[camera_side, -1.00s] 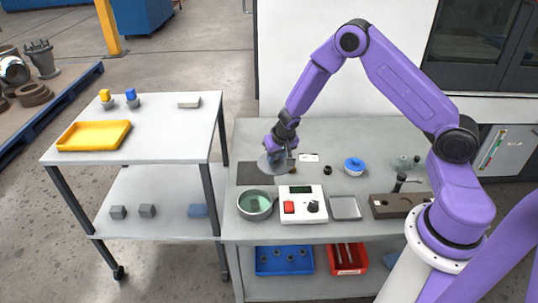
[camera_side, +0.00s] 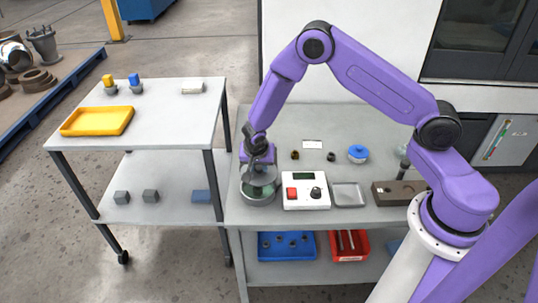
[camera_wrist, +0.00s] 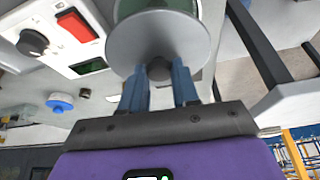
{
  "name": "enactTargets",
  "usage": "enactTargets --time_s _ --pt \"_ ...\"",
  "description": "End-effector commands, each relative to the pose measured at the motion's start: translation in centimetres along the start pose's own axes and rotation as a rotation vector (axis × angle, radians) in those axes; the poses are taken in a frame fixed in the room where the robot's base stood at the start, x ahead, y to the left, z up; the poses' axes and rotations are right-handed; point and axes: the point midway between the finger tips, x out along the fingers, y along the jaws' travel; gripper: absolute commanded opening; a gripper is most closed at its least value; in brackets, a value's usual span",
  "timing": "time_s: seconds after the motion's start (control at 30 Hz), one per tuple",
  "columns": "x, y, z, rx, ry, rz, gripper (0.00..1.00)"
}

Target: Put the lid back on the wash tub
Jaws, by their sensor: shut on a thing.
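The wash tub (camera_side: 258,200) is a round grey metal pot with green contents, standing at the left front of the bench. My gripper (camera_side: 259,158) is above it, shut on the lid's knob. The lid (camera_side: 263,173) is a grey disc over the tub's opening; green still shows beside and below it. In the wrist view the lid (camera_wrist: 150,42) hangs from its dark knob between the two blue fingers of my gripper (camera_wrist: 159,72). It covers much of the tub's mouth (camera_wrist: 195,22) there. I cannot tell whether the lid touches the rim.
A white control box (camera_side: 305,191) with a red button stands close to the tub's right. Further right are a grey tray (camera_side: 348,195) and a blue-lidded dish (camera_side: 358,154).

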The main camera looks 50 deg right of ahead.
Motion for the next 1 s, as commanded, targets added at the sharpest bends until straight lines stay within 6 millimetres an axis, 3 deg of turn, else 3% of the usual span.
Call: enactTargets --time_s 0.27,0.7,1.0 --pt "0.5 -0.6 1.1 0.042 0.003 0.019 0.00" --pt "3.3 -0.6 2.3 0.039 0.003 0.018 0.00" --pt "4.1 -0.6 2.6 0.039 0.002 0.017 0.00"
